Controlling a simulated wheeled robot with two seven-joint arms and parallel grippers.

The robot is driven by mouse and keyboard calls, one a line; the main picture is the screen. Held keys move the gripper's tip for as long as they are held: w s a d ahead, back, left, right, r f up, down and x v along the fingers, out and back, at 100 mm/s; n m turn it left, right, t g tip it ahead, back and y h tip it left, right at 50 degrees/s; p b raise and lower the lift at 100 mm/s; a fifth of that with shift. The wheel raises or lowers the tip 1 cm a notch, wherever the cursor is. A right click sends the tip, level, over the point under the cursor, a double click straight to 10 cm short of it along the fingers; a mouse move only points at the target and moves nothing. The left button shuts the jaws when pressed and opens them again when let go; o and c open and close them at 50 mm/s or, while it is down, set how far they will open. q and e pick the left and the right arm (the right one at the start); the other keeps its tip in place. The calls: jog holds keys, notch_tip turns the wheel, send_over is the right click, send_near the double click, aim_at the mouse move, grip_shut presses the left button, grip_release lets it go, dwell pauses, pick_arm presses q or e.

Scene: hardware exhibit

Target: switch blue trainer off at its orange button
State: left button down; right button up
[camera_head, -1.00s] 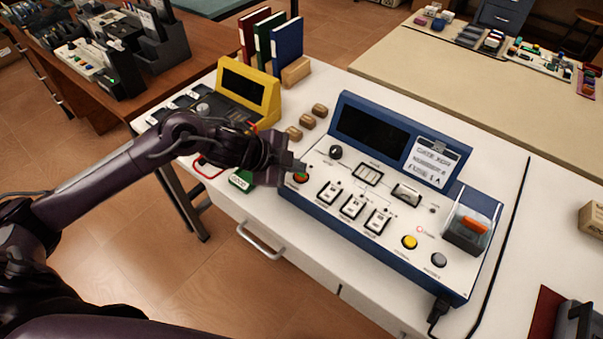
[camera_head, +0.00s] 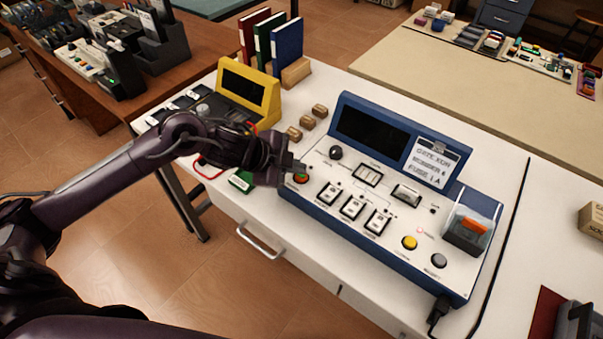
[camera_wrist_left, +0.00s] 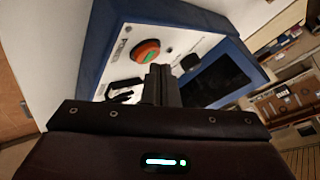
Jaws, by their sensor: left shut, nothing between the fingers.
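The blue trainer (camera_head: 365,238) is a sloped blue console with a white panel and dark screen (camera_head: 373,133). At its left front corner is a round orange button with a green centre (camera_head: 301,179); it also shows in the left wrist view (camera_wrist_left: 145,50). An orange rocker (camera_head: 474,227) sits under a clear cover at the right end. My left gripper (camera_head: 297,167) is shut and empty, its fingertips just beside the round button. In the left wrist view the closed fingers (camera_wrist_left: 160,78) are next to that button; I cannot tell whether they touch. My right gripper is not in view.
A yellow-framed device (camera_head: 258,92), small wooden blocks (camera_head: 319,111) and upright binders (camera_head: 286,45) stand behind my left arm. A black cable (camera_head: 438,309) leaves the trainer's front right corner.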

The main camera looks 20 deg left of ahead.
aim_at(296, 177)
pick_arm(q)
jog(key=shift+f, duration=0.1)
dwell(0.5)
jog(key=shift+f, duration=0.45)
dwell(0.4)
jog(key=shift+r+p, duration=0.4)
jog(key=shift+r, duration=0.1)
jog(key=shift+r, duration=0.15)
notch_tip(296, 177, up, 6)
jog(key=p, duration=0.6)
